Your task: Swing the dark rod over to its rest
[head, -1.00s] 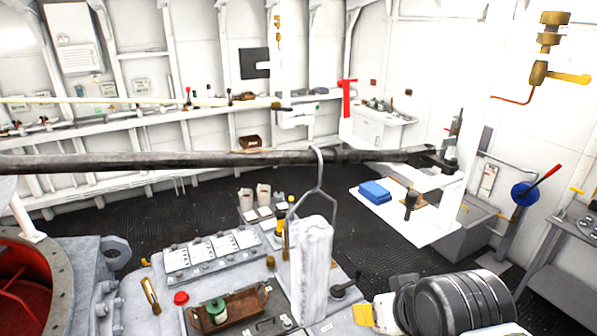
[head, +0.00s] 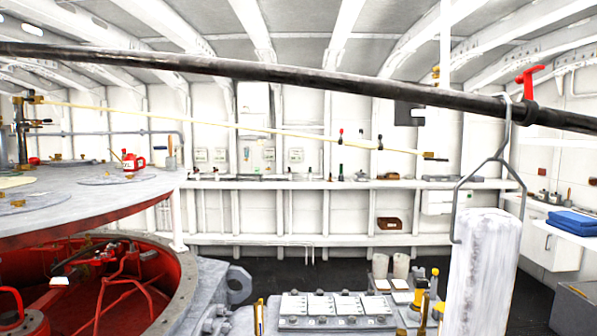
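The dark rod (head: 330,83) runs across the whole upper part of the head view, from the left edge down to the right edge. A grey wire hook (head: 483,172) with a triangular lower part meets the rod near the right and reaches down to a worn white block (head: 487,265). I cannot tell whether the block hangs from the hook or stands on something. Both ends of the rod are outside the picture. I cannot tell which thing is the rod's rest. My gripper is not in view.
A round grey-topped red housing (head: 100,190) with an open red well (head: 90,285) fills the left. A grey control panel (head: 335,310) is at the bottom. A thin pale rod (head: 230,125) crosses behind. A blue item (head: 575,222) lies at right. Dark floor shows beyond the panel.

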